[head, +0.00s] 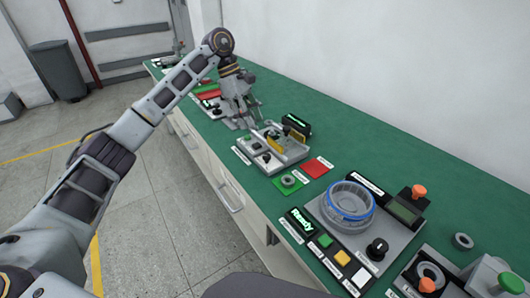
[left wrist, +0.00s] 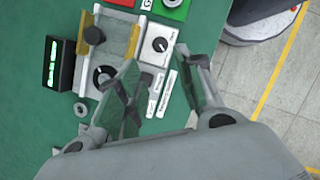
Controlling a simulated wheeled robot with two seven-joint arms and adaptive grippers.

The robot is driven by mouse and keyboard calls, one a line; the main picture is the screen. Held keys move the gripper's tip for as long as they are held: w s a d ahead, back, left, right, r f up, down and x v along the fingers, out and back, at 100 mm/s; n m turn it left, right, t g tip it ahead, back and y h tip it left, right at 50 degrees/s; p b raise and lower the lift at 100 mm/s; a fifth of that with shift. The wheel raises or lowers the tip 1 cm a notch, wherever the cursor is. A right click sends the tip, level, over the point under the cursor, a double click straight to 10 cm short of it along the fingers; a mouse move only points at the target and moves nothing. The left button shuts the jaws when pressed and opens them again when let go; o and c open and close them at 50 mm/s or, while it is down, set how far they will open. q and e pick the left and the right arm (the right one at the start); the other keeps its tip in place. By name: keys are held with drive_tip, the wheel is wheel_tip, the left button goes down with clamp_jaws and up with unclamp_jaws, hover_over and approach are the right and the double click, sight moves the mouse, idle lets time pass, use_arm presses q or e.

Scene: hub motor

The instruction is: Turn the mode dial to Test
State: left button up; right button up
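Two black knobs could be the mode dial; the labels are too small to read. One knob (left wrist: 160,45) sits on a white plate of the grey fixture (head: 290,152), with a slider and yellow-edged plates beside it. My left gripper (head: 248,122) is above the bench at the far side of the grey fixture. In the left wrist view its fingers (left wrist: 163,92) are spread, empty and apart from the knob. My right gripper is not in view.
The green bench (head: 400,160) runs along the white wall. A red pad (head: 316,167) and a green pad with a ring (head: 289,182) lie between the stations. An orange-topped button (head: 419,191) and a green-topped one (head: 509,284) stand at the right. A small display (head: 296,124) stands behind the fixture.

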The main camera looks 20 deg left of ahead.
sight(266, 155)
use_arm(q)
drive_tip(key=b+x, duration=0.1)
drive_tip(key=x, duration=1.1)
drive_tip(key=shift+b, duration=0.35)
drive_tip(key=shift+x, duration=0.75)
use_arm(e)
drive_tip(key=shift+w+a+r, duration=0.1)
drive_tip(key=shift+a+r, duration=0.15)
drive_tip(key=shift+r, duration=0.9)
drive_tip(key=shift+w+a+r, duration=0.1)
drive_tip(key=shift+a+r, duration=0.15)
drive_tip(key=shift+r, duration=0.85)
use_arm(q)
drive_tip(key=c, duration=0.8)
drive_tip(key=shift+o, duration=0.2)
